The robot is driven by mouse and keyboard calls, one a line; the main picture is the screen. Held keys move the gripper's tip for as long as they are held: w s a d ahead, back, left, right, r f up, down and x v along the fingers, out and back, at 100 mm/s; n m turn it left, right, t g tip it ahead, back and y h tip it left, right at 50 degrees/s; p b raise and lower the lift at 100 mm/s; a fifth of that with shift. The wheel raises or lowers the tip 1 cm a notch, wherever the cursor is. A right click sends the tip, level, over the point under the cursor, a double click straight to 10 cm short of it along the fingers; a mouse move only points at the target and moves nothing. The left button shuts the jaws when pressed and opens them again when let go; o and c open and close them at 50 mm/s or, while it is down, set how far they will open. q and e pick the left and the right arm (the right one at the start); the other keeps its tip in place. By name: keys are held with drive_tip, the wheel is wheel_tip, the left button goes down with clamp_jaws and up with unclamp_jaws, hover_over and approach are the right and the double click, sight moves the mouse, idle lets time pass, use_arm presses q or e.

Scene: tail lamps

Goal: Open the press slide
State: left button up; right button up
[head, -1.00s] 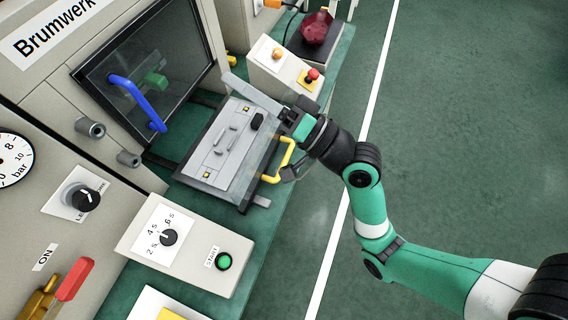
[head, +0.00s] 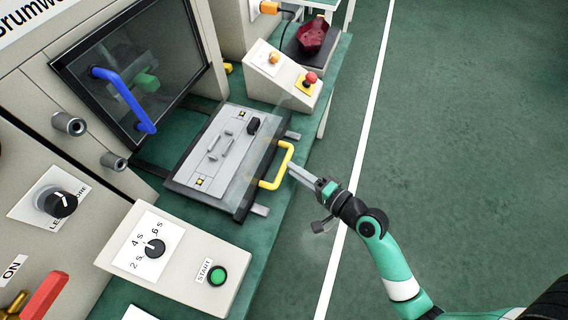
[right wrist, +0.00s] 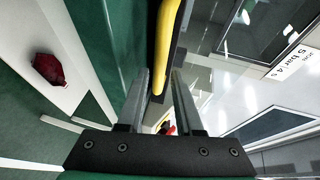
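The press slide (head: 212,160) is a grey plate on a dark tray, lying out in front of the press door with the dark window (head: 140,75). Its yellow handle (head: 286,166) faces right, toward the aisle. My right gripper (head: 291,168) has its two fingers pointing at that handle, their tips close to its bar. In the right wrist view the fingers (right wrist: 162,75) are apart, and the yellow bar (right wrist: 165,40) shows between and beyond their tips. I cannot tell whether they touch it. My left gripper is not in view.
A blue handle (head: 125,98) is on the press door. A timer box with a green START button (head: 217,274) stands in front left. A button box with a red button (head: 310,78) and a dark red lamp part (head: 312,38) are behind. Floor at right is free.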

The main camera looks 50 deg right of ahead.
sight(284, 162)
drive_tip(key=w, duration=0.2)
drive_tip(key=w+f, duration=0.1)
drive_tip(key=w, duration=0.1)
drive_tip(key=shift+w+b, duration=0.4)
drive_tip(key=shift+c, duration=0.2)
clamp_jaws()
idle(0.9)
